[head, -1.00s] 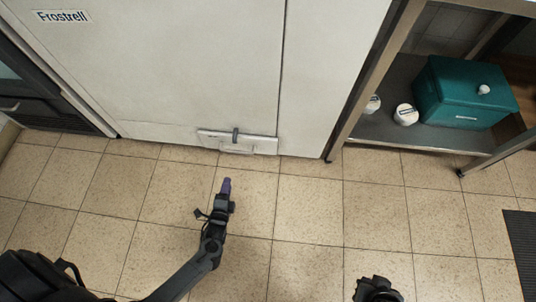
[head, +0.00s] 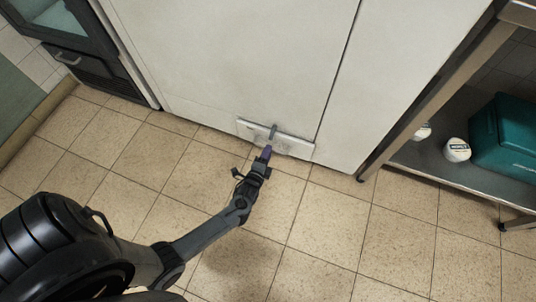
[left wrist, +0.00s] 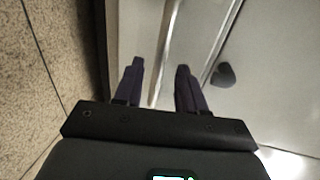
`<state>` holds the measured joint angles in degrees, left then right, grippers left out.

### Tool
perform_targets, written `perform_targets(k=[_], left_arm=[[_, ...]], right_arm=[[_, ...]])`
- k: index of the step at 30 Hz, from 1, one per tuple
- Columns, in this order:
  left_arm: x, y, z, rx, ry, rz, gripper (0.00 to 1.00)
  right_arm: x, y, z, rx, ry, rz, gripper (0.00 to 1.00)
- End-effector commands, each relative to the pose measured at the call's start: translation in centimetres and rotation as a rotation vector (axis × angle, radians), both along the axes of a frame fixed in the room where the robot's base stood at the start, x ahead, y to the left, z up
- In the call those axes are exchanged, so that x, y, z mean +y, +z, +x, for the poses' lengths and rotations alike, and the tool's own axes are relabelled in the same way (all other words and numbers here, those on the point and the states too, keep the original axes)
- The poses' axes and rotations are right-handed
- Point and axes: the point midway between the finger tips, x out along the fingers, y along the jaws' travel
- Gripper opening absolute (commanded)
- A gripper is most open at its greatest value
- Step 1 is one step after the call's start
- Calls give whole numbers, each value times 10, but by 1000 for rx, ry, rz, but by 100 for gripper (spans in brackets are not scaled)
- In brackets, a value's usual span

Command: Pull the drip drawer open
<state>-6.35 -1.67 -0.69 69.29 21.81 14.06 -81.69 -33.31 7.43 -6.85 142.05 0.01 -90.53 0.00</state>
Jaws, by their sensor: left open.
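The drip drawer (head: 296,144) is a narrow white front low on the white cabinet, just above the floor. It looks shut. A small dark grey handle (head: 272,132) stands out at its middle top. My left gripper (head: 266,153) is in front of the drawer, just below the handle in the head view, and part of the drawer is hidden behind it. In the left wrist view the two purple fingers (left wrist: 159,85) are apart, with a pale strip showing between them. A dark rounded piece (left wrist: 223,75), perhaps the handle, lies right of the fingers, outside the gap.
The tall white cabinet (head: 240,60) fills the back. A metal shelf (head: 430,165) on the right holds a teal box (head: 505,140) and white jars (head: 457,150). A dark glass-fronted unit (head: 75,65) stands at left. The tiled floor (head: 330,225) in front is clear.

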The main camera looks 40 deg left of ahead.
Motion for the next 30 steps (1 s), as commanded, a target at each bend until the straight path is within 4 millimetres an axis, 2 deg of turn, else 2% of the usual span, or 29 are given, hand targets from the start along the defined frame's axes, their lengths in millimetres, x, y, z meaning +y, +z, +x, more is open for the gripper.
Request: perform_targets(k=[6, 14, 15, 23, 30], left_arm=[[4, -3, 11, 0, 0, -1, 40], [4, -2, 12, 0, 0, -1, 40], [4, -2, 12, 0, 0, -1, 39], [4, -2, 12, 0, 0, -1, 0], [4, -2, 12, 0, -1, -1, 0]], right_arm=[[1, -8, 0, 0, -2, 5, 0], [2, -7, 1, -2, -4, 8, 0], [2, -7, 1, -2, -4, 9, 0], [4, -6, 1, -2, -8, 14, 0], [3, -6, 1, -2, -8, 14, 0]])
